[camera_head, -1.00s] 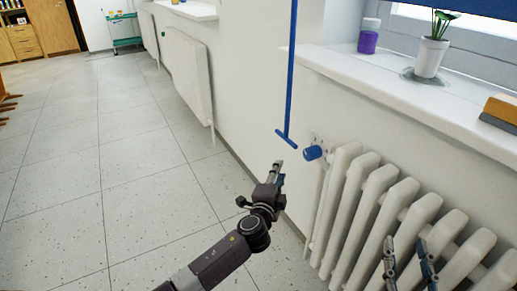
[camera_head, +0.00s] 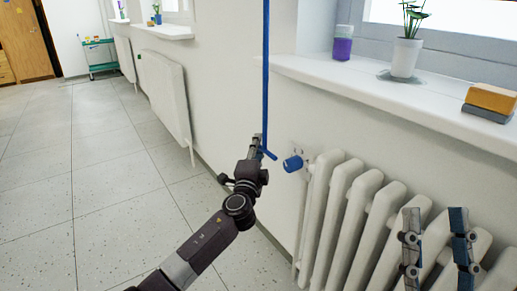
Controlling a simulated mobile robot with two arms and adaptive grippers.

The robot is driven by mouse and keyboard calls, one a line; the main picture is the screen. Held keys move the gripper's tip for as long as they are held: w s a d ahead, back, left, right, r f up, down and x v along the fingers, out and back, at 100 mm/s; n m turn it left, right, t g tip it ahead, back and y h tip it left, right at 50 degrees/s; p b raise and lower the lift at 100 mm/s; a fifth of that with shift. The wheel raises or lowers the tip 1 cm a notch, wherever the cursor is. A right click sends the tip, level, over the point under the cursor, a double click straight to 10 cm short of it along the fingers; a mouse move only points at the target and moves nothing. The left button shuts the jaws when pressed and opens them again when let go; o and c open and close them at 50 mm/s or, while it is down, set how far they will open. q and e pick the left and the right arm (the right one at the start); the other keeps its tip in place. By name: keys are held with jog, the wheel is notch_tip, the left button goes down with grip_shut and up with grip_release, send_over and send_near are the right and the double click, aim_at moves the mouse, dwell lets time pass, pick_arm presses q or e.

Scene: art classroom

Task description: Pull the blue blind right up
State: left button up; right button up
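The blue pull rod (camera_head: 265,75) of the blind hangs down beside the wall left of the window. Its short crossbar (camera_head: 270,154) is at the lower end, partly hidden by my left gripper. My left gripper (camera_head: 258,145) is at the rod's lower end and overlaps it in the picture. I cannot tell whether its fingers are closed on the rod. My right gripper (camera_head: 436,225) is open and empty in front of the radiator, its fingers apart. The blue blind itself is essentially outside the top of the view.
A white radiator (camera_head: 335,200) with a blue valve knob (camera_head: 292,163) stands close right of my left gripper. The sill (camera_head: 370,90) above holds a purple jar (camera_head: 342,45), a potted plant (camera_head: 406,55) and a yellow block (camera_head: 491,98). The floor (camera_head: 110,190) on the left is clear.

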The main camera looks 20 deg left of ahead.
pick_arm(q)
jog(key=shift+w, duration=0.15)
jog(key=shift+c, duration=0.7)
grip_shut()
